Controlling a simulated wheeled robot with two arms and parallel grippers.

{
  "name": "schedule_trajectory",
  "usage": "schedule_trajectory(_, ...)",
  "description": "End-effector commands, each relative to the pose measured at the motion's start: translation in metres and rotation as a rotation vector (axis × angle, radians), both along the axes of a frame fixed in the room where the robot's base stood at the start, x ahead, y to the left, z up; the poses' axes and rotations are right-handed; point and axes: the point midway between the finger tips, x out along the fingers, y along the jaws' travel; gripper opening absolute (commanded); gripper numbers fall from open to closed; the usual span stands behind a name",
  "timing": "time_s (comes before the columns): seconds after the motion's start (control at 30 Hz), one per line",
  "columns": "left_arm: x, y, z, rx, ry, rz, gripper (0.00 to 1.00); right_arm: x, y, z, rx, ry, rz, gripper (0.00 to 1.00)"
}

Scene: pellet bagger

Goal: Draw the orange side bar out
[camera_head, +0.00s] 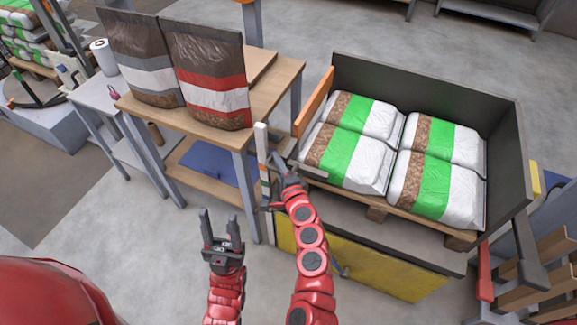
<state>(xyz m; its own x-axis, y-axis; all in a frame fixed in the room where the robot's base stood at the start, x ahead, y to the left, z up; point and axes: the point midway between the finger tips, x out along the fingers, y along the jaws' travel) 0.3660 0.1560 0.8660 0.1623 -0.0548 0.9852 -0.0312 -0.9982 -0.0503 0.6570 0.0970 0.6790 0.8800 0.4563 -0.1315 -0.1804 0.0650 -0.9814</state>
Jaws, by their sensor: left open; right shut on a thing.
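The orange side bar (314,102) runs along the left side of the dark-walled bin (430,82), sloping from the back corner toward the front. My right gripper (284,162) is at the near end of the bar, by the bin's front left corner, and is shut on it. The fingers and a grey crosspiece hide the exact grip. My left gripper (219,216) is open and empty, pointing up over the bare floor, left of my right arm and apart from the bar.
Several green and white bags (350,158) lie in the bin on a wooden pallet. A wooden table (270,95) with two brown bags (208,80) stands to the left. A white upright post (262,145) stands close beside my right gripper.

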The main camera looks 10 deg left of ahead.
Motion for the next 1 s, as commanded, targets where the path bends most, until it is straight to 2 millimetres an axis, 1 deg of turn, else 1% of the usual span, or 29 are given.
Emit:
schedule_trajectory(0.03, 0.000, 0.000, -0.002, 0.000, 0.000, 0.000, 0.50, -0.007, 0.007, -0.013, -0.014, 0.019, 0.021, 0.00)
schedule_trajectory(0.2, 0.000, 0.000, -0.002, 0.000, 0.000, 0.000, 0.50, -0.007, 0.007, -0.014, -0.014, 0.020, 0.022, 0.00)
schedule_trajectory(0.23, 0.000, 0.000, -0.002, 0.000, 0.000, 0.000, 0.50, -0.007, 0.007, -0.014, -0.014, 0.020, 0.022, 0.30)
schedule_trajectory(0.33, 0.000, 0.000, -0.001, 0.000, 0.000, 0.000, 0.50, -0.007, 0.006, -0.013, -0.012, 0.018, 0.020, 0.48)
schedule_trajectory(0.37, 0.000, 0.000, -0.001, 0.000, 0.000, 0.000, 0.50, -0.006, 0.006, -0.012, -0.012, 0.017, 0.019, 0.50)
schedule_trajectory(0.83, 0.000, 0.000, 0.000, 0.000, 0.000, 0.000, 0.50, -0.002, 0.002, -0.004, -0.005, 0.005, 0.006, 0.50)
schedule_trajectory(1.0, 0.000, 0.000, 0.000, 0.000, 0.000, 0.000, 0.50, -0.007, -0.001, -0.003, -0.002, 0.005, 0.005, 0.50)
